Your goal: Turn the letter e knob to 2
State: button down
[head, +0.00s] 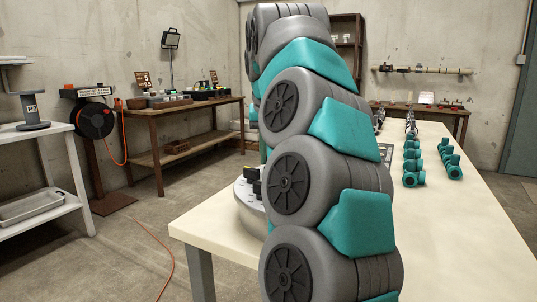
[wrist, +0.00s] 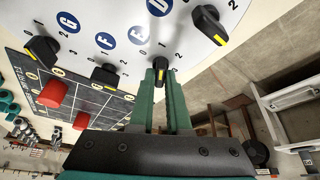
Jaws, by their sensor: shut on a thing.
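The letter e knob (wrist: 160,63) is black with a yellow mark and stands on a white round dial panel (wrist: 185,42), beside the blue E label (wrist: 137,36). My gripper (wrist: 161,73) has its green fingers on both sides of this knob and is shut on it. The numbers 0, 1 and 2 are printed around it; the yellow mark is partly between the fingers, so I cannot tell its exact setting. In the head view the panel (head: 247,207) shows left of my arm, which hides my gripper there.
Other black knobs stand close by, near F (wrist: 104,75), G (wrist: 42,50) and at the upper right (wrist: 208,24). A dark board (wrist: 108,105) with red pieces (wrist: 53,93) lies next to the panel. Teal fittings (head: 413,165) stand on the pale table (head: 460,235).

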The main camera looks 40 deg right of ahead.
dwell(0.4)
jog(key=m+h+b, duration=0.1)
jog(key=m, duration=0.1)
jog(key=shift+w+f+m+g, duration=0.1)
jog(key=shift+m+g, duration=0.2)
jog(key=shift+g, duration=0.1)
jog(key=m, duration=0.2)
jog(key=shift+r+m+g+h+p, duration=0.25)
jog(key=shift+m+g+h+p, duration=0.05)
jog(key=shift+g, duration=0.1)
jog(key=m+p, duration=0.1)
jog(key=m, duration=0.1)
jog(key=m+g+p, duration=0.1)
jog(key=m+p, duration=0.1)
jog(key=shift+w+a+r+g, duration=0.1)
jog(key=shift+w+g, duration=0.05)
jog(key=shift+g, duration=0.15)
jog(key=shift+f+m+g+p, duration=0.2)
jog(key=shift+m+g+p, duration=0.2)
jog(key=shift+m+p, duration=0.75)
jog(key=shift+w+m, duration=0.1)
jog(key=shift+m, duration=0.15)
jog(key=c, duration=0.9)
grip_release()
